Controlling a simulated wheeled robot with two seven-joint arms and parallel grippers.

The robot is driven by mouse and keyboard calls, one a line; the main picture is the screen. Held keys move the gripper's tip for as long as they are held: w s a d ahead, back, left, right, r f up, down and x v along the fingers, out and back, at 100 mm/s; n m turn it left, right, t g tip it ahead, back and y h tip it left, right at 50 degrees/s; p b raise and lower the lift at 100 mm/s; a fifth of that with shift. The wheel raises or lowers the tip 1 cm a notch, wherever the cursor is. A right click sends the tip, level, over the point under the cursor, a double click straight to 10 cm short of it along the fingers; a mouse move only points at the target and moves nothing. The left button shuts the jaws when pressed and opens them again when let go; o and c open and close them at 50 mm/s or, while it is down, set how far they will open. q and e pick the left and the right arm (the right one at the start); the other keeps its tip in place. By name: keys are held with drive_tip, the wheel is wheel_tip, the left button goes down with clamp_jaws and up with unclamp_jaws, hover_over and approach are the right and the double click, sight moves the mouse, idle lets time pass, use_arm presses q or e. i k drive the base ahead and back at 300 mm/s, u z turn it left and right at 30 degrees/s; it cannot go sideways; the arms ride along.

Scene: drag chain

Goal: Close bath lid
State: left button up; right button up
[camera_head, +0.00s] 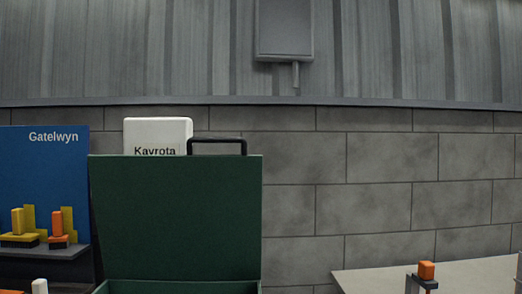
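The bath's dark green lid (178,220) stands raised, nearly upright, at the left of centre in the head view. A black handle (217,141) sticks up from its top edge. Only a thin strip of the green bath body (110,289) shows below the lid at the bottom edge of the picture. The inside of the bath is out of view. I cannot make out either of my grippers in this view, and nothing is seen touching the lid or its handle.
A white Kavrota box (158,131) stands behind the lid. A blue Gatelwyn panel (40,175) and a shelf (50,268) with yellow and orange items are at left. A pale table (375,279) is at right, with an orange-topped item (426,270) in front.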

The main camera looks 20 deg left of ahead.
sight(177, 213)
drive_tip(key=z, duration=0.3)
drive_tip(key=k, duration=0.7)
drive_tip(key=u, duration=0.9)
drive_tip(key=i, duration=1)
drive_tip(key=k, duration=0.5)
drive_tip(key=u, duration=3.1)
drive_tip(key=k, duration=0.9)
drive_tip(key=z, duration=1.75)
drive_tip(key=i, duration=0.1)
drive_tip(key=z, duration=0.1)
